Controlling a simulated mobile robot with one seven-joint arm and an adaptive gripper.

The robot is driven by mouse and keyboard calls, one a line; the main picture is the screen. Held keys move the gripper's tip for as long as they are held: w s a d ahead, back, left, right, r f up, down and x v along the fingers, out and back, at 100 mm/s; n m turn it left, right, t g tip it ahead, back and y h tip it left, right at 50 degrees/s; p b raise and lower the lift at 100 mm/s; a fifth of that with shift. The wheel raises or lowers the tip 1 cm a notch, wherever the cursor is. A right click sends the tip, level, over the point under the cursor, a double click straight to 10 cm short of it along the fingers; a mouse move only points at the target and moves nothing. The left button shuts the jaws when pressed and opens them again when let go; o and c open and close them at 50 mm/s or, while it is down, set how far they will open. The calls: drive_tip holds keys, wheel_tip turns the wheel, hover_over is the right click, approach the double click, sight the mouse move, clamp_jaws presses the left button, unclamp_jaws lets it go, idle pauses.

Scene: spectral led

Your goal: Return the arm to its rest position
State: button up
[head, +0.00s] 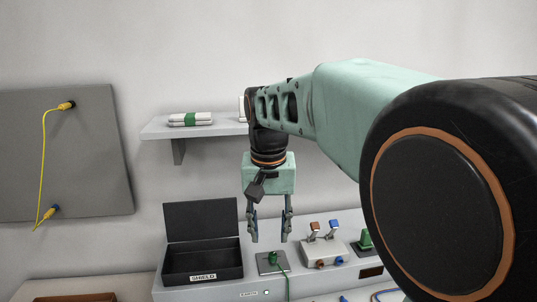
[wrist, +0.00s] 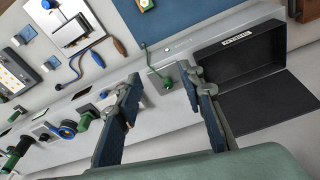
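My gripper (head: 270,224) hangs pointing down above the grey bench ledge in the head view. Its two fingers are apart with nothing between them. The fingers also show spread in the wrist view (wrist: 163,108). My arm stretches from the right side of the head view to the gripper at the middle. Below and just beyond the fingertips, a green plug with a green cable (head: 274,258) sits on a small grey plate on the ledge. It also shows between the fingers in the wrist view (wrist: 163,78), apart from them.
An open black box labelled SHIELD (head: 203,262) stands left of the gripper. Two switches, brown and blue (head: 323,228), and a green block (head: 366,240) stand to the right. A wall shelf (head: 215,129) holds rolled white items. A grey panel (head: 90,150) carries a yellow cable.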

drive_tip(key=s+d+r+t+p, duration=0.1)
drive_tip(key=s+d+t+p, duration=0.1)
drive_tip(key=s+d, duration=0.4)
drive_tip(key=s+d+r+t+p, duration=0.1)
drive_tip(key=s+d+p, duration=0.3)
drive_tip(key=s, duration=0.7)
drive_tip(key=shift+s+d+t, duration=0.15)
drive_tip(key=shift+d+t, duration=0.35)
drive_tip(key=shift+d, duration=0.85)
